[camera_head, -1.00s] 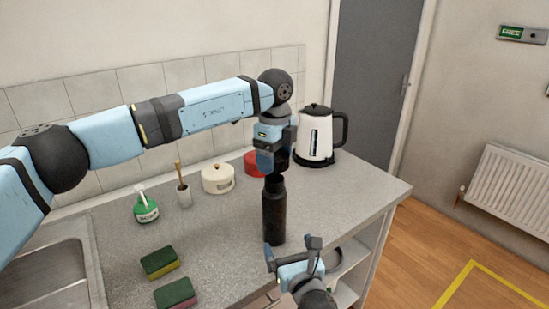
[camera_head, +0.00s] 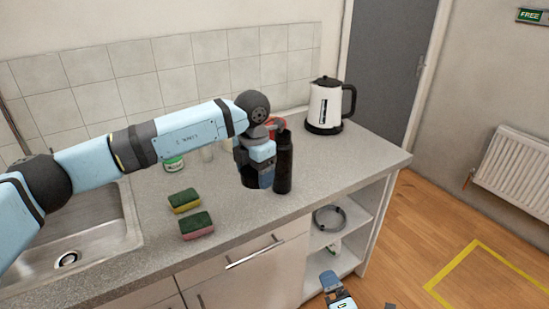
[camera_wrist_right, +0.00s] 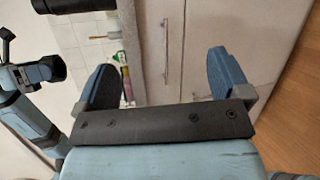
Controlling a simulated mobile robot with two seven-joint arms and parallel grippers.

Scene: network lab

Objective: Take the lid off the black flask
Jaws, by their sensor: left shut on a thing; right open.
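The black flask (camera_head: 284,165) stands upright on the counter in the head view, its narrower neck uncovered at the top. My left gripper (camera_head: 252,180) points down just left of the flask, low over the counter. It is shut on a dark piece, apparently the flask's lid (camera_head: 249,183), mostly hidden by the fingers; I cannot tell whether it touches the counter. My right gripper is low in front of the cabinet in the head view (camera_head: 338,292). In the right wrist view its two fingers (camera_wrist_right: 164,88) are wide apart with nothing between them.
Two sponges (camera_head: 184,201) (camera_head: 197,225) lie left of my left gripper. A white kettle (camera_head: 325,105) stands at the back right. A red item (camera_head: 277,124) is partly hidden behind the flask. The sink (camera_head: 75,235) is at the left. Counter right of the flask is clear.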

